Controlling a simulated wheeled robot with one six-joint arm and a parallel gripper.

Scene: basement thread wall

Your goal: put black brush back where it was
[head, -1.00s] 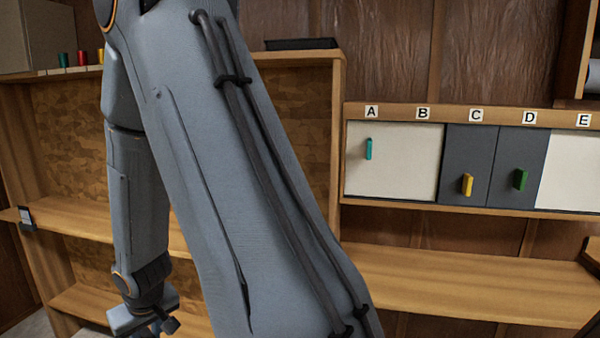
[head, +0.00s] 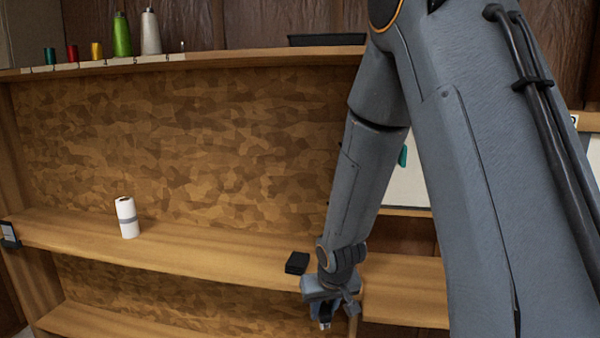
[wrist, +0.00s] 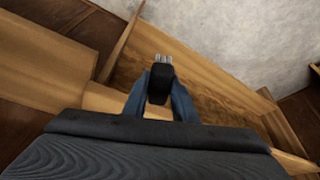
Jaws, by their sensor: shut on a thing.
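The black brush (wrist: 160,84) is between my gripper's fingers in the wrist view, its pale tip pointing away from the wrist. My gripper (head: 326,304) is shut on it. In the head view my gripper hangs low, in front of the wooden shelf (head: 220,251) near its right part. The brush is small there, with only a bit showing below the fingers. A small black block (head: 297,263) lies on the shelf just left of my wrist.
A white roll with a grey band (head: 127,218) stands on the shelf at left. Several spools, including a green one (head: 122,35), and a black tray (head: 326,40) are on the top ledge. The shelf between roll and block is clear.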

